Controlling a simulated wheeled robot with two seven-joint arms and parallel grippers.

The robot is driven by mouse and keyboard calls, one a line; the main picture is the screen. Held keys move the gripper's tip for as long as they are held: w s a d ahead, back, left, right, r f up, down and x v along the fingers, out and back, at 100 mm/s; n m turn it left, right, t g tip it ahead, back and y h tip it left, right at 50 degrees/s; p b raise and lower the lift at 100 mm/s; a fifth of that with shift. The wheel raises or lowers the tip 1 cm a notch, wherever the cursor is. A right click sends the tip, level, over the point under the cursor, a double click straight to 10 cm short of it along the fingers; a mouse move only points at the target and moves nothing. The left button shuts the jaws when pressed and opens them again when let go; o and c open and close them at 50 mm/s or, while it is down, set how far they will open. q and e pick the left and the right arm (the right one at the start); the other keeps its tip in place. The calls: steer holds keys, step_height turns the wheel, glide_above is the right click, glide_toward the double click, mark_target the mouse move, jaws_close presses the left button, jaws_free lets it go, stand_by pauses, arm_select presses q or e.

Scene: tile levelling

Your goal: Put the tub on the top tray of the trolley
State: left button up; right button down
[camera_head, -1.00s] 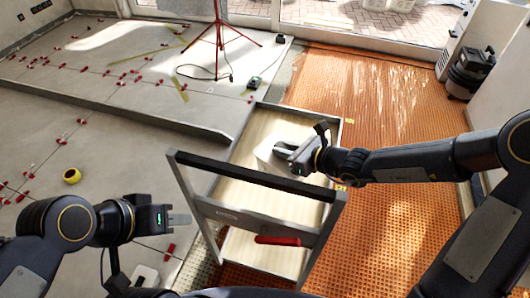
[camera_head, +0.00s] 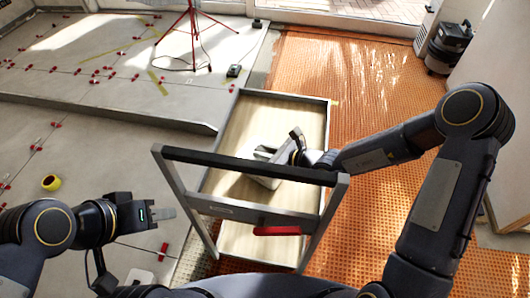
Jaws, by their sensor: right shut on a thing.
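The trolley (camera_head: 328,115) stands in the middle, with a pale wood-coloured top tray (camera_head: 265,112) in a grey metal rim and a dark push bar (camera_head: 225,163) at its near end. My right gripper (camera_head: 266,156) is over the tray, just beyond the push bar, shut on the pale tub (camera_head: 262,180). The tub is partly hidden by the gripper and the bar. I cannot tell whether it touches the tray. My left gripper (camera_head: 166,213) is empty, left of the trolley's near end; its fingers show side-on, so their opening is unclear.
A red-handled tool (camera_head: 277,231) shows at the trolley's near end. Orange matting (camera_head: 370,90) lies to the right. A yellow roll (camera_head: 51,183) and several red tile clips are on the grey floor at left. A red tripod (camera_head: 193,30) stands behind.

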steer(key=shift+f, duration=0.1)
steer(key=c, duration=1.3)
jaws_free()
steer(key=shift+d+r, duration=0.1)
steer(key=shift+r, duration=0.1)
steer(key=p+v, duration=0.2)
steer(key=v, duration=1)
steer(key=shift+f, duration=0.15)
